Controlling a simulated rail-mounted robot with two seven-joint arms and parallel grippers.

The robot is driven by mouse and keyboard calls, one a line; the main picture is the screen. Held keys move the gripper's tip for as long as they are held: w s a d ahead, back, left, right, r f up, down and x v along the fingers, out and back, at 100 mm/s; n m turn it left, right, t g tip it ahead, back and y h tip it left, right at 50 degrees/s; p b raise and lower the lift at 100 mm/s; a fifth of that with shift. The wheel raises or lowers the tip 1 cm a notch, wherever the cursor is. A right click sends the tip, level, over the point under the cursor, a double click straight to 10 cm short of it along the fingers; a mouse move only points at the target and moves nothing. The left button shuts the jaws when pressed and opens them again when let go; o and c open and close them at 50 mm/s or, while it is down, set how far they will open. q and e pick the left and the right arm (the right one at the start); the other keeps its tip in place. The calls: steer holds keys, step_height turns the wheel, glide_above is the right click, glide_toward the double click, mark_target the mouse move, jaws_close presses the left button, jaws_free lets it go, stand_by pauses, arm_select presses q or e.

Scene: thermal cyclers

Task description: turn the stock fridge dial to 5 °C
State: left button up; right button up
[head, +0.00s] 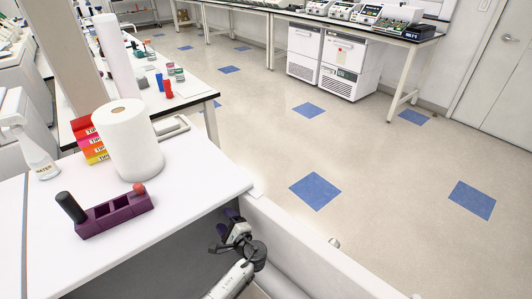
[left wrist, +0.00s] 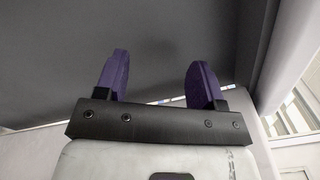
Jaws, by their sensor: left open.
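Two white under-bench units stand at the back: a left one (head: 304,52) and a right one (head: 342,66) with a small dark-and-green panel (head: 347,75) on its front. Either could be the stock fridge; I see no label naming it and cannot make out a dial or its setting. My left gripper (head: 229,222) is low beside the near bench's right edge, far from both units. In the left wrist view its two purple fingers (left wrist: 158,82) are apart with nothing between them. My right gripper is not in view.
The near white bench (head: 190,190) holds a paper roll (head: 128,140), a purple rack (head: 115,213), a spray bottle (head: 36,152) and stacked coloured boxes (head: 88,142). Thermal cyclers (head: 362,15) line the back bench. The floor (head: 385,150) between is open, with flat blue tiles.

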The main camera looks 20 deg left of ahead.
arm_select(q)
steer(key=s+d+f+n+g+h+p, duration=0.1)
steer(key=s+f+n+g+h+p, duration=0.15)
steer(key=s, duration=0.75)
steer(key=s+d+f+n+g+h+p, duration=0.2)
steer(key=s+n+h+p, duration=0.15)
steer(key=s, duration=0.65)
steer(key=s+d+r+n+g+h+p, duration=0.1)
steer(key=s+d+r+n+h+p, duration=0.2)
steer(key=s, duration=0.4)
steer(key=s+d+r+h, duration=0.1)
steer(key=s+r+h, duration=0.2)
steer(key=s+r, duration=0.3)
steer(key=s+d+r+n+g+h+p, duration=0.1)
steer(key=s+d+r+n+h+p, duration=0.15)
steer(key=s, duration=0.55)
step_height(320, 180, up, 39)
steer(key=p, duration=3.7)
steer(key=shift+a+h, duration=0.15)
steer(key=shift+h, duration=0.3)
